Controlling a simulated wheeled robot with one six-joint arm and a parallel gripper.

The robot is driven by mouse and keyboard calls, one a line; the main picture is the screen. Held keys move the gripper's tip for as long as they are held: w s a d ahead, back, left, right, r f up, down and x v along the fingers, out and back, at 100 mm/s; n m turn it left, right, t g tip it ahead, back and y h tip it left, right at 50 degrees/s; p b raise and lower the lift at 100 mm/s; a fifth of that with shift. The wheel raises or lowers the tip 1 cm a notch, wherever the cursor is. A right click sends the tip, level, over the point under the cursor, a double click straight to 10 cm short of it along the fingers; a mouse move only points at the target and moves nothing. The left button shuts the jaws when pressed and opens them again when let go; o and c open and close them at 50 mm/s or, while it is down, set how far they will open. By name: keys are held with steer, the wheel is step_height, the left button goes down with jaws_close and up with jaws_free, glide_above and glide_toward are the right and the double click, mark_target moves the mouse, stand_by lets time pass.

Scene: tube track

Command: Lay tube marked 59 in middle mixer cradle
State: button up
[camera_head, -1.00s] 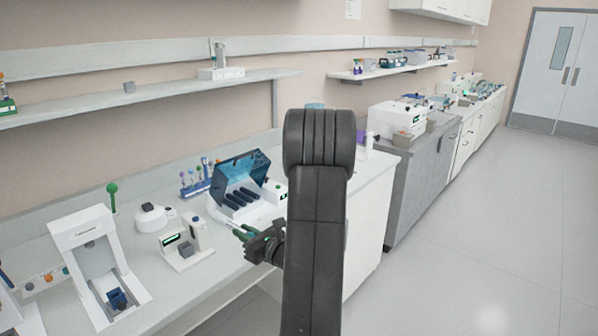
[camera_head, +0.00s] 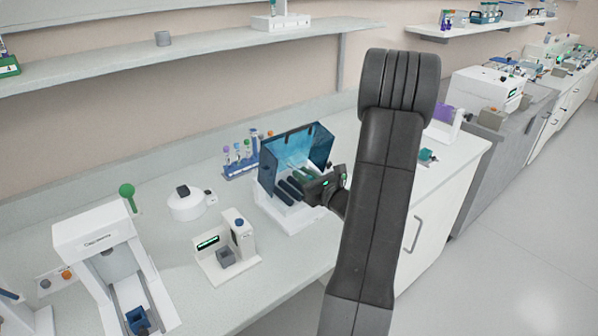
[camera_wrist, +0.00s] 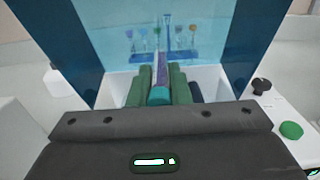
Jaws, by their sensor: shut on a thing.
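My gripper (camera_head: 304,178) is at the right side of the white mixer (camera_head: 297,222), over its dark cradles (camera_head: 288,188) and in front of the raised blue see-through lid (camera_head: 300,145). In the wrist view, the green fingers (camera_wrist: 160,84) are shut on a tube (camera_wrist: 160,68) with a teal cap (camera_wrist: 159,96). The tube points away toward the lid. Its number is not readable. A dark cradle (camera_wrist: 196,92) shows right of the fingers. I cannot tell whether the tube touches the middle cradle, as the gripper hides it.
A blue rack (camera_head: 240,170) of several capped tubes stands behind the mixer. A small white device with a display (camera_head: 226,250) and a round white device (camera_head: 192,204) stand to the left. A shelf (camera_head: 200,47) runs above.

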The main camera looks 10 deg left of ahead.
steer(key=shift+f+b, duration=1.85)
steer(key=shift+f, duration=0.85)
steer(key=shift+s, duration=0.1)
steer(key=shift+d+f, duration=0.1)
steer(key=shift+f, duration=0.1)
